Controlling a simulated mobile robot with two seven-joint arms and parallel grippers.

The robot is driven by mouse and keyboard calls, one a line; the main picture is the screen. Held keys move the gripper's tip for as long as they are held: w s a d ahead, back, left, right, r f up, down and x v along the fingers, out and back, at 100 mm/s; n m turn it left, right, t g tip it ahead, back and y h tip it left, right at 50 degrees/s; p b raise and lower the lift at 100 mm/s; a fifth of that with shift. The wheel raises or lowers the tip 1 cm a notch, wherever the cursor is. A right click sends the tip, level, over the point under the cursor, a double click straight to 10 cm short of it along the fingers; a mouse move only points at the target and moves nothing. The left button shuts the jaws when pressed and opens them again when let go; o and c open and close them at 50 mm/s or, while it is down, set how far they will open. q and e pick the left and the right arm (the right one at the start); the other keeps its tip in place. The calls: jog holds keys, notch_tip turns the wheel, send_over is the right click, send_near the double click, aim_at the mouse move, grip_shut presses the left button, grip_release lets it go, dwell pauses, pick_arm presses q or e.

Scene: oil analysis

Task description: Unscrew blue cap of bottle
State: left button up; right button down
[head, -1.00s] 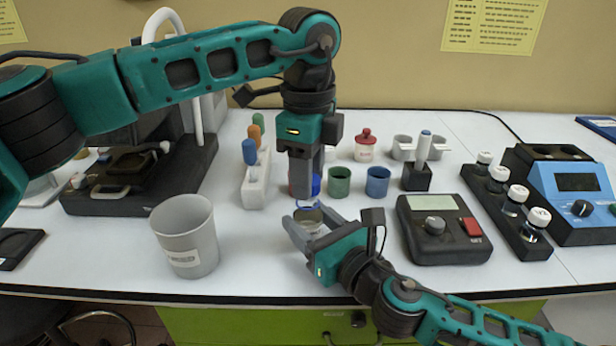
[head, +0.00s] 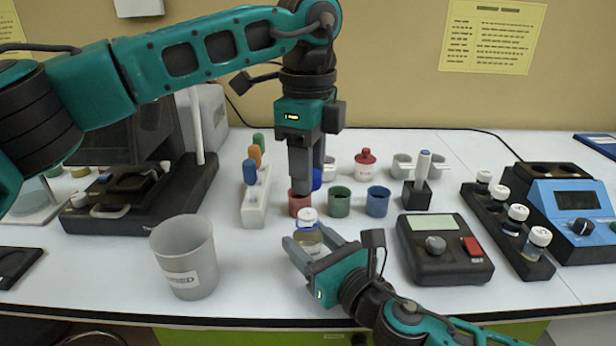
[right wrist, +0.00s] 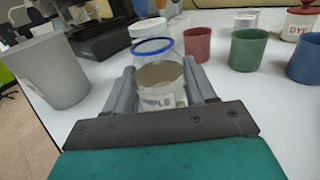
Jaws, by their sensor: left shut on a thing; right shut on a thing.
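The bottle (head: 308,240) stands upright near the table's front, clear with a dark content. My right gripper (head: 308,243) is shut around its body. In the right wrist view the bottle (right wrist: 160,78) sits between the fingers (right wrist: 160,83), with a label partly hidden low down. A blue ring circles its neck, and the pale neck top above it is bare. My left gripper (head: 305,182) points down above and just behind the bottle. It is shut on the blue cap (head: 317,180), partly hidden by the fingers and apart from the bottle.
Red (head: 299,203), green (head: 339,201) and blue (head: 377,201) cups stand behind the bottle. A grey beaker (head: 184,258) is at left, and a dark hotplate-like device (head: 443,248) at right. A white rack (head: 255,205) holds colored-topped items. Some table is clear in front.

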jog(key=shift+c, duration=1.4)
grip_release()
